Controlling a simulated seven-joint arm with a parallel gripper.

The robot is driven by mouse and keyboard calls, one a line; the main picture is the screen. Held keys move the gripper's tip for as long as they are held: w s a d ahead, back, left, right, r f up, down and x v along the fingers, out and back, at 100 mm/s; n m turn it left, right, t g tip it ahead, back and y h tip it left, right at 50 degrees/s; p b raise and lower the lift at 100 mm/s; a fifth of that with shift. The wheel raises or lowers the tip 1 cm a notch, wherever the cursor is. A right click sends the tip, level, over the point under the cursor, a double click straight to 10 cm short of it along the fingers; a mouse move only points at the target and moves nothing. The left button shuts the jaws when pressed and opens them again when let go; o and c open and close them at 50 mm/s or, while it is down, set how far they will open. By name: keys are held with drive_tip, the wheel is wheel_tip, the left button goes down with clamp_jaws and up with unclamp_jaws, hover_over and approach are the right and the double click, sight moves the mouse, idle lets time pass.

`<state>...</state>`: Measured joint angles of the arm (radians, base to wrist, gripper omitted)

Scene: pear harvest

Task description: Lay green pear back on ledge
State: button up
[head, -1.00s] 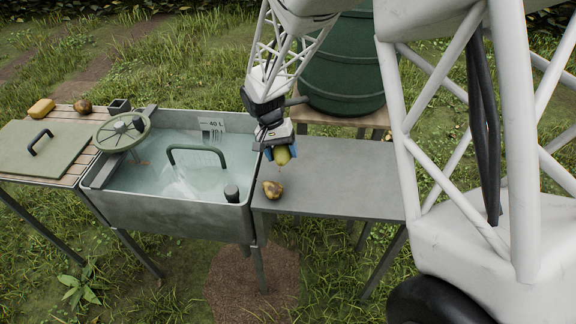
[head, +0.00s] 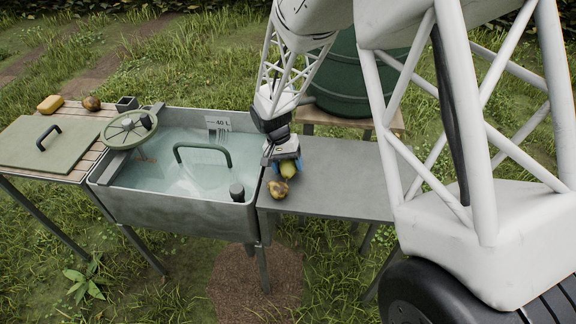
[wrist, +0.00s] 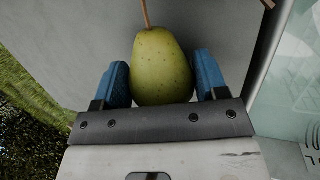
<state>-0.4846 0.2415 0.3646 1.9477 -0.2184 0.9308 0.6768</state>
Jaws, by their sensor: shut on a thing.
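The green pear (head: 288,170) is between the blue fingers of my gripper (head: 287,166), over the grey ledge (head: 345,185) to the right of the water basin. In the wrist view the pear (wrist: 161,68) shows its speckled green body, with its stem pointing away from my gripper (wrist: 163,85). A finger lies on each side of it and the jaws are shut on it. The ledge (wrist: 225,28) shows behind the pear. I cannot tell whether the pear touches the ledge.
The ledge's right part is clear.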

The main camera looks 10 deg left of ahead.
drive_tip(key=shift+f, duration=0.2)
drive_tip(key=o, duration=0.8)
drive_tip(key=v, duration=1.2)
drive_tip(key=shift+r, duration=0.1)
idle(0.6)
